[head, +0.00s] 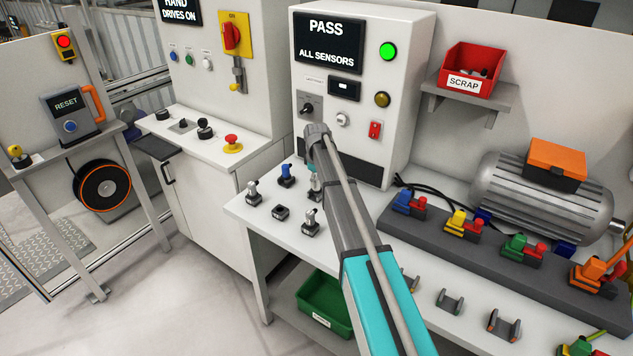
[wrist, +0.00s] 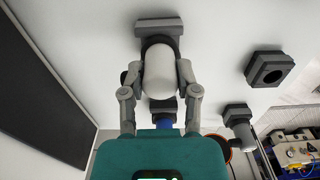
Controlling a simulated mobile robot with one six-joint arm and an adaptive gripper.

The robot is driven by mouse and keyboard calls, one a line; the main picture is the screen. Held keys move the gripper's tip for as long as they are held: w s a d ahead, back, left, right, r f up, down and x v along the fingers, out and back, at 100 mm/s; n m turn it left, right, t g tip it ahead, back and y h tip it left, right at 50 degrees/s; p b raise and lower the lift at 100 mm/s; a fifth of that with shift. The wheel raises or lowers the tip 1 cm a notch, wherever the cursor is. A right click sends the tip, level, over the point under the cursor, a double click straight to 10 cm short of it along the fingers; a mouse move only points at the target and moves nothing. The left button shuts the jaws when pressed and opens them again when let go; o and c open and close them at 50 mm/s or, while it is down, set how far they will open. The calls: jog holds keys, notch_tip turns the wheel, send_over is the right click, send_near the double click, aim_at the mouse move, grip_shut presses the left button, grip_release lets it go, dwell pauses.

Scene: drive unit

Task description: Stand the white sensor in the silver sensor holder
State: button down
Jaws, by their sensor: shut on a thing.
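In the wrist view my gripper (wrist: 161,72) is shut on the white sensor, a pale rounded cylinder (wrist: 159,76), with one finger on each side. A dark grey square holder (wrist: 158,27) lies directly beyond the sensor's lower end, in line with it. I cannot tell whether the sensor is seated in it or just above it. In the head view my arm hides most of the gripper and the sensor. No holder there is clearly silver; the visible bases look dark grey.
An empty dark holder (head: 282,212) stands on the white table. Around it stand a blue-topped sensor (head: 286,174) and two silver ones, at left (head: 252,193) and front (head: 311,223). The test cabinet (head: 354,100) rises behind; its screen (head: 328,42) reads PASS ALL SENSORS.

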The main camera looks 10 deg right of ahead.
jog(key=shift+c, duration=1.3)
grip_release()
jog(key=shift+r, duration=0.1)
notch_tip(320, 180, up, 5)
jog(key=p, duration=0.5)
jog(key=s+m, duration=0.9)
jog(key=s, duration=2.6)
jog(key=shift+s+d, duration=0.25)
